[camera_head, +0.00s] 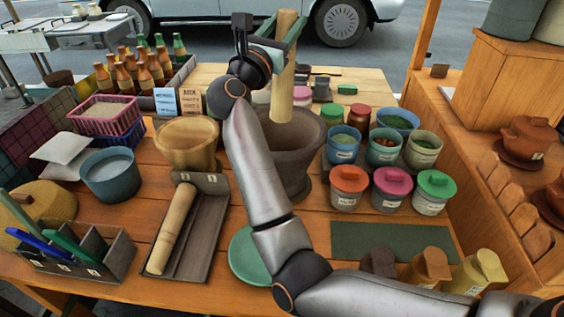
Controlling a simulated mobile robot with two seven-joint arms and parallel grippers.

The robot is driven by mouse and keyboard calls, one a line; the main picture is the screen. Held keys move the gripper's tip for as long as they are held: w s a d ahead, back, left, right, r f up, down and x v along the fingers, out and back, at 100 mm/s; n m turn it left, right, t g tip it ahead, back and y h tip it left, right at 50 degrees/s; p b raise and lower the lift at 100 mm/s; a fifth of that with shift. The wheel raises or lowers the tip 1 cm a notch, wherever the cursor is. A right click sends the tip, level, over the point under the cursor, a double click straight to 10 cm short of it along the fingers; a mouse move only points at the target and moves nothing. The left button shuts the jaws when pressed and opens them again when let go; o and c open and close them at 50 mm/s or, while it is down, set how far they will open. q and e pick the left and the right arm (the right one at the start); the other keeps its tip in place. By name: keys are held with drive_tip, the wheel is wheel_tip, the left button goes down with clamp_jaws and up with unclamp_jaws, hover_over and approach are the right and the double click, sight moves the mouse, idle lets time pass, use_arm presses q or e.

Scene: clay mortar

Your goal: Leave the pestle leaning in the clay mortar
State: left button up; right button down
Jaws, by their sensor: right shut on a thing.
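The clay mortar (306,150) is a dark grey-brown bowl on a foot, standing mid-table, partly hidden behind my right forearm. The pestle (283,75) is a long pale wooden rod, close to upright with a slight tilt. Its lower end is inside the mortar's mouth; I cannot tell whether it touches the inner wall or floor. My right gripper (281,27), with green fingers, is shut on the pestle's upper part, high above the mortar rim. My left gripper is not in view.
Lidded and open jars (384,147) stand close right of the mortar. A wooden bowl (187,143) and a grey tray (207,235) holding a wooden roller (173,225) are to the left. A green plate (248,260) lies in front. Bottles (145,70) stand at back left.

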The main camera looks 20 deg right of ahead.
drive_tip(key=shift+a+r, duration=0.1)
drive_tip(key=shift+a, duration=0.3)
